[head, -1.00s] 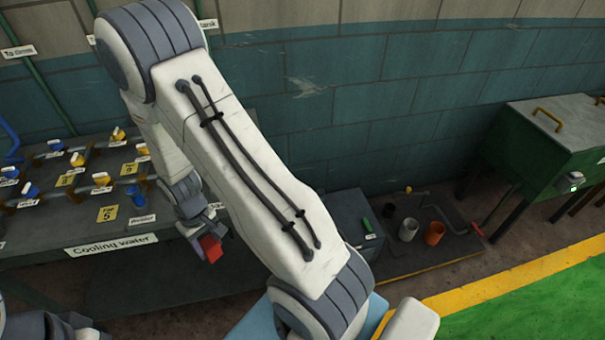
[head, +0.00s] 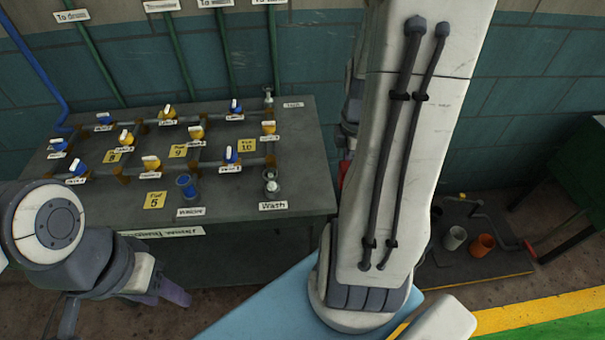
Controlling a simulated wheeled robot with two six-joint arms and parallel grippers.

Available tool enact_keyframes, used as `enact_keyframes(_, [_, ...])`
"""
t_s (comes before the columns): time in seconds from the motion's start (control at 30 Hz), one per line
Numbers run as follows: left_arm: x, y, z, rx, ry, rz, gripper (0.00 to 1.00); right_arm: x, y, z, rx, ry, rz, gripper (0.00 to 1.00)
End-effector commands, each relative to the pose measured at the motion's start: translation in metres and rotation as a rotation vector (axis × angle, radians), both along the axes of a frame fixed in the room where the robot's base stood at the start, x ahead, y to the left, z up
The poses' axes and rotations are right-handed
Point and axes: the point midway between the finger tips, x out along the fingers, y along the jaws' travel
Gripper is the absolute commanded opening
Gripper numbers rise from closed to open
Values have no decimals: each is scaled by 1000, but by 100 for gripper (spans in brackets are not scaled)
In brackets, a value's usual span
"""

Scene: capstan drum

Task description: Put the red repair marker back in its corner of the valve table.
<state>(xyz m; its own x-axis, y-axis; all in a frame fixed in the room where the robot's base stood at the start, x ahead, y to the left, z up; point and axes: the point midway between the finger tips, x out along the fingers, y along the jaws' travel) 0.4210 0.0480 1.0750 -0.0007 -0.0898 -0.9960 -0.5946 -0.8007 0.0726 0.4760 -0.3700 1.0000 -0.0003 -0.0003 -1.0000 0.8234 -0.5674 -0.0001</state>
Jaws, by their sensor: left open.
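A small sliver of red (head: 344,171), matching the red marker, shows at the left edge of my right arm, just past the valve table's right end. The rest of it is hidden behind that arm. My right gripper is also hidden there, so its hold on the red piece does not show. My left gripper (head: 165,292) is open and empty at the lower left, in front of the valve table and below its front edge. The dark valve table (head: 240,205) carries pipes with blue and yellow valves. Its right front area shows a "Wash" label (head: 273,206).
Yellow number tags, including one marked 5 (head: 155,200), and a blue cup-like fitting (head: 187,187) stand near the table's front. A low platform at right holds a grey cup (head: 454,238) and an orange cup (head: 482,245). A green cabinet (head: 575,180) is beyond.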

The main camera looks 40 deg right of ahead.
Motion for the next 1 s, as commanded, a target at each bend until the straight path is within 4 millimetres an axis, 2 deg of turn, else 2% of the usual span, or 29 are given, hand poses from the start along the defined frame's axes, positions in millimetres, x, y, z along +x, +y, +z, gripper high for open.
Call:
enact_keyframes(0.07, [0, 0, 0, 0, 0, 0, 50, -6, -2, 3, 1, 1, 32, 0])
enact_keyframes(0.17, [0, 0, 1, 0, 0, 0, 50, 0, -1, 0, 3, 2, 57, 0])
enact_keyframes(0.27, [0, 0, 2, 0, 0, 0, 50, 18, 4, -12, 5, 6, 66, 0])
enact_keyframes(0.5, [0, 0, 10, 0, 0, 0, 50, 74, 10, -44, 3, 4, 64, 0])
enact_keyframes(0.63, [0, 0, 13, 0, 0, 0, 50, 95, 12, -57, 2, 2, 59, 0])
enact_keyframes(0.73, [0, 0, 14, 0, 0, 0, 50, 105, 13, -63, 1, 1, 58, 0])
enact_keyframes(0.87, [0, 0, 16, 0, 0, 0, 50, 107, 13, -72, 2, 3, 54, 0])
enact_keyframes(1.0, [0, 0, 20, 0, 0, 0, 50, 106, 13, -93, 3, 4, 53, 0])
